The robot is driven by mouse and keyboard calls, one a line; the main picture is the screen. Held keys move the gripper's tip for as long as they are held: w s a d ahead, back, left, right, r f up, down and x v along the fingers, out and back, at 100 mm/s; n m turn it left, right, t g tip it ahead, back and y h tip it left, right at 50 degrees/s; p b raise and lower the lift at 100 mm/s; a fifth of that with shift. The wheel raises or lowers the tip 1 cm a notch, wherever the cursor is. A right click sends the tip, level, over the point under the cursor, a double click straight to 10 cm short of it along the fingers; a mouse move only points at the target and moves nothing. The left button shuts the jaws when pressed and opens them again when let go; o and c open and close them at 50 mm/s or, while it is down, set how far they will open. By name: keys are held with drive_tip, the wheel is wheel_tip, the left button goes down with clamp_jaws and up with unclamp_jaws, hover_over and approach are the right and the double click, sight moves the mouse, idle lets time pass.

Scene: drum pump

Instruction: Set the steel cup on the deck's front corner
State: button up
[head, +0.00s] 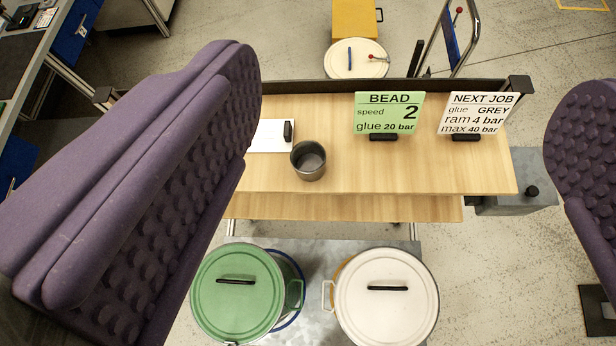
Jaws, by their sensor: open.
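The steel cup (308,160) is a dark grey, open-topped cup. It stands upright on the wooden deck (290,184), left of the middle and near the front edge. My gripper (400,165) shows as two purple, studded fingers, one at each side of the view. They are wide apart with nothing between them touching. The left finger hides the deck's left end. The deck's right front corner is in view and bare.
A green BEAD sign (389,112) and a white NEXT JOB sign (478,112) stand along the back of the deck. A white card (268,137) with a black block lies behind the cup. A green-lidded drum (237,300) and a white-lidded drum (386,305) stand in front.

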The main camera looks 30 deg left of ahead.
drive_tip(key=w+a+f+g+p, duration=0.1)
drive_tip(key=w+a+f+g, duration=0.15)
drive_tip(key=w+f, duration=0.4)
drive_tip(key=w+a+f+g+p, duration=0.1)
drive_tip(key=w+a+f, duration=0.2)
drive_tip(key=f, duration=0.6)
drive_tip(key=n+g+p, duration=0.1)
drive_tip(key=g+p, duration=0.1)
approach(310, 151)
drive_tip(key=shift+a+f, duration=0.2)
drive_tip(key=shift+a, duration=0.05)
drive_tip(key=shift+n, duration=0.3)
drive_tip(key=x, duration=0.8)
drive_tip(key=shift+d, duration=0.25)
drive_tip(key=shift+r, duration=0.2)
drive_tip(key=c, duration=1.2)
